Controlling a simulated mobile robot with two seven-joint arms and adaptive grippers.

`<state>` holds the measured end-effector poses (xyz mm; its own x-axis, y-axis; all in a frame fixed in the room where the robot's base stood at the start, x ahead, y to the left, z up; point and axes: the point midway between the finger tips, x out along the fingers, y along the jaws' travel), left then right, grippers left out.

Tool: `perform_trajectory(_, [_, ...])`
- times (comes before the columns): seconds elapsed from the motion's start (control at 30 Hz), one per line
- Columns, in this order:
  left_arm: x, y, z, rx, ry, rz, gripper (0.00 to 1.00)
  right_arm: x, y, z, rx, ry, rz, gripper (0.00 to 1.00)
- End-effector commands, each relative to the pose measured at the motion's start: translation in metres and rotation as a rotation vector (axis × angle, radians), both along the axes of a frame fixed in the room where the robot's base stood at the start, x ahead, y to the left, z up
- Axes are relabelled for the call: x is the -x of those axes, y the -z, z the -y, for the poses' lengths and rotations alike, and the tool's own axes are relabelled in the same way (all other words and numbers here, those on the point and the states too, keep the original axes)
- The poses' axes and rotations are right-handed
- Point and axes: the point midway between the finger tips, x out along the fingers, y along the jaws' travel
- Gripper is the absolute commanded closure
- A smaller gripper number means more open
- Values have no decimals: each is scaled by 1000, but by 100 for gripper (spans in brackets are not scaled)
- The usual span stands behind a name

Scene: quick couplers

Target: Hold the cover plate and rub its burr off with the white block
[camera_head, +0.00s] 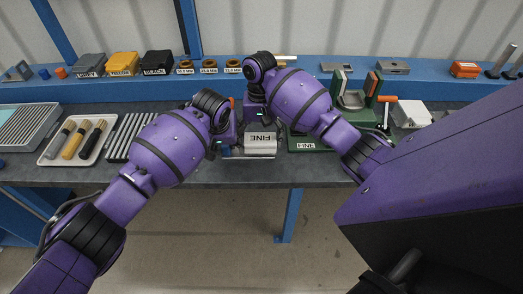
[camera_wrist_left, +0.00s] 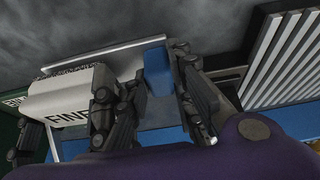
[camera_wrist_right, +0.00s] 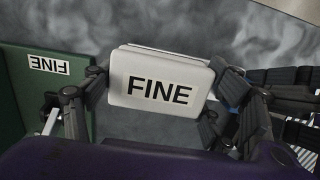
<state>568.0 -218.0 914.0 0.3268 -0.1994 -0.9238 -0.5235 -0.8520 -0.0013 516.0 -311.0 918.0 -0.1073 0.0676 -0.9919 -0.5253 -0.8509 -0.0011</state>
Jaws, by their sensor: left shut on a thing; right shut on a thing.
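The white block (camera_head: 261,143), lettered FINE, is held at the front middle of the bench in the head view. In the right wrist view the block (camera_wrist_right: 158,88) sits between the two fingers of my right gripper (camera_wrist_right: 160,80), which is shut on it. My left gripper (camera_wrist_left: 155,85) is shut on a blue part in the left wrist view. I take this part, with the thin pale strip beside it, for the cover plate (camera_wrist_left: 100,53). The block is close beside the plate; whether they touch is unclear.
A green stand labelled FINE (camera_head: 310,141) is right of the block. A tray of handled tools (camera_head: 56,152) and a ribbed rack (camera_head: 122,137) stand left. Labelled bins (camera_head: 123,65) line the back shelf. A white box (camera_head: 411,114) is at the right.

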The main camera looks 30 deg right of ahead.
Motion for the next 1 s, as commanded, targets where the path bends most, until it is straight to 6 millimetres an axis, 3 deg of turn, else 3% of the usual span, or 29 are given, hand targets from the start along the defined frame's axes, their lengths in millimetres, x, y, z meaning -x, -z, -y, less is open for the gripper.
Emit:
perform_trajectory(0.2, [1,1,1,2,1,-2,100,-1,-23,1,1,0,5,49])
perform_trajectory(0.37, [1,1,1,2,1,-2,100,-1,-25,0,0,1,2,49])
perform_trajectory(0.4, [1,1,1,2,1,-2,73,-1,-25,0,0,1,2,49])
perform_trajectory(0.53, [1,0,1,2,1,-2,57,-1,-25,0,0,0,2,49])
perform_trajectory(1.0, [3,-2,5,8,8,-1,57,-2,-26,-2,-4,-1,7,49])
